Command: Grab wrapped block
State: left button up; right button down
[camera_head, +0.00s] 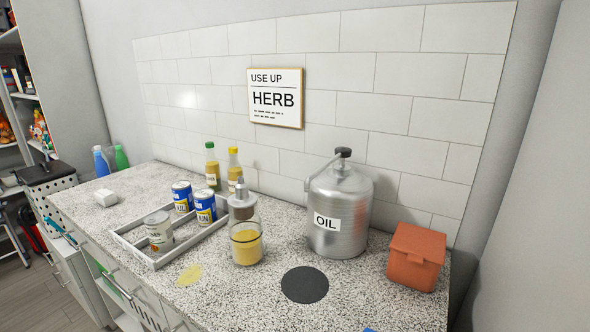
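A small white block (106,197) lies on the speckled counter (137,187) toward its far left end. It looks like the wrapped block, but it is too small here to make out any wrapping. It stands clear of the grey tray (155,262) to its right. Neither of my grippers is in view.
A jar of yellow contents (246,243), an oil canister (338,209) and an orange box (415,257) stand to the right. Two bottles (212,167) (234,171) stand behind. The counter around the block is clear.

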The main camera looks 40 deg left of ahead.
aim_at(106, 198)
jog(key=u, duration=2.7)
jog(key=i+j+z, duration=0.7)
jog(key=j+z, duration=0.15)
jog(key=j, duration=0.2)
jog(key=i+j+z, duration=0.15)
jog(key=j+z, duration=0.15)
jog(key=j, duration=0.15)
